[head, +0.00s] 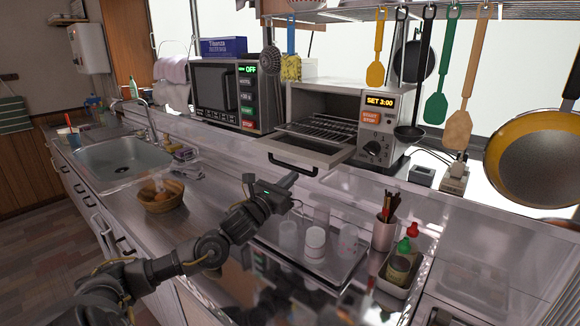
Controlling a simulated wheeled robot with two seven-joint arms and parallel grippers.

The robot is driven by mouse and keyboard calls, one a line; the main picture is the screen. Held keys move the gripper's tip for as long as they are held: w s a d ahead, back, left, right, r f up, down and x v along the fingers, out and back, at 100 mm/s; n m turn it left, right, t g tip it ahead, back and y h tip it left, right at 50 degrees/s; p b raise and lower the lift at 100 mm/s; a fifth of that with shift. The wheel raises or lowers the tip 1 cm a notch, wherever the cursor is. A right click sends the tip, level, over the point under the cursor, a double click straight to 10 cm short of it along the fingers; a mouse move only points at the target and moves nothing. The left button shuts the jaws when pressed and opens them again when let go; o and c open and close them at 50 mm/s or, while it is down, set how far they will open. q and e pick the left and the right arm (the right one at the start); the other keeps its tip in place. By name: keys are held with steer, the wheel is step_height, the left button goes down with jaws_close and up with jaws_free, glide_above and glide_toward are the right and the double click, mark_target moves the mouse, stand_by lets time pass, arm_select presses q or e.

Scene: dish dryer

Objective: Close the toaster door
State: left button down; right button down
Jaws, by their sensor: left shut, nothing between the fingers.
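The toaster oven (293,100) stands on the back ledge right of centre, with a lit panel reading SET 3:00. Its door (318,150) is open and lies folded down toward me, with a dark handle (292,166) along its front edge. A wire rack shows inside above the door. My left gripper (291,179) is shut and empty, just in front of and below the handle in the picture. Whether it touches the door I cannot tell. My right gripper is not in view.
A microwave (222,93) stands left of the toaster. A clear raised panel runs along the counter. A tray (335,272) with cups, a utensil holder (383,235) and a bottle caddy (397,278) are at right. A basket (161,200) and a sink (120,162) are at left.

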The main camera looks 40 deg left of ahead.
mark_target(303, 154)
arm_select(q)
step_height(303, 154, up, 3)
steer(key=shift+s+r+p, duration=0.1)
steer(key=shift+s+p, duration=0.05)
steer(key=shift+p, duration=0.3)
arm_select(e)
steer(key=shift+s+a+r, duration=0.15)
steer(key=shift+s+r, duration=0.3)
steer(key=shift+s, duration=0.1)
